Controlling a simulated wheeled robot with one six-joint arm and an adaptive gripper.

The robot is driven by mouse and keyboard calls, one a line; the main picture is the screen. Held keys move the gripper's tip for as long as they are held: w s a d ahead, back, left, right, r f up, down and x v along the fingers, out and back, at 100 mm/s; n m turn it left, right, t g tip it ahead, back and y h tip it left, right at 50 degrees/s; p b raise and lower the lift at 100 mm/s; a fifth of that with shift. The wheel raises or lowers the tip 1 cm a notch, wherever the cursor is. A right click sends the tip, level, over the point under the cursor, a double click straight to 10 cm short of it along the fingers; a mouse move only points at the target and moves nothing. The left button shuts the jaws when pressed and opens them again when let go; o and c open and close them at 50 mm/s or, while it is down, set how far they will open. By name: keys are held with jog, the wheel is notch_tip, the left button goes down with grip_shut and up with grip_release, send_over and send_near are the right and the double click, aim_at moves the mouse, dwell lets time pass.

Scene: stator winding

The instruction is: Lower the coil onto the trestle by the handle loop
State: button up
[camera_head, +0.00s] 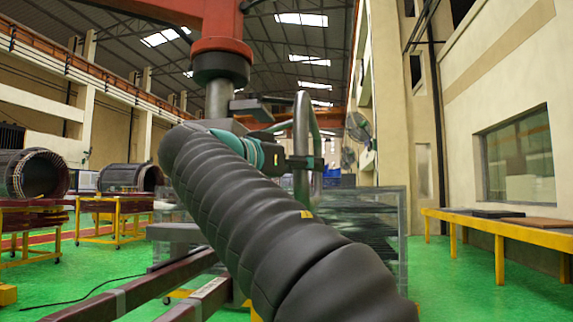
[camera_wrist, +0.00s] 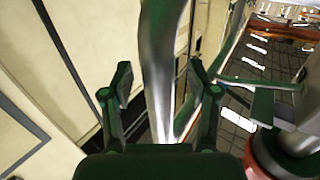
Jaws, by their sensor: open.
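A grey metal handle loop (camera_head: 302,120) stands upright near the middle of the head view. My gripper (camera_head: 306,162) is at the loop's side, at the end of my black-sleeved arm. In the wrist view the loop's bar (camera_wrist: 160,70) passes between the two spread fingers of my gripper (camera_wrist: 162,76). A gap shows beside the bar, so the fingers are not closed on it. The coil cannot be made out; my arm covers much of the area below the loop. Dark red beams (camera_head: 130,296), perhaps part of the trestle, run at lower left, partly behind my arm.
An orange hoist part with a black collar (camera_head: 221,66) hangs above the arm. A clear-walled enclosure (camera_head: 390,235) stands behind. Yellow stands (camera_head: 120,221) with stators are at left. A yellow bench (camera_head: 500,229) runs along the right wall. Green floor (camera_head: 455,285) is open at lower right.

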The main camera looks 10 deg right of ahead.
jog(key=shift+d, duration=0.1)
grip_shut()
dwell(0.5)
dwell(0.3)
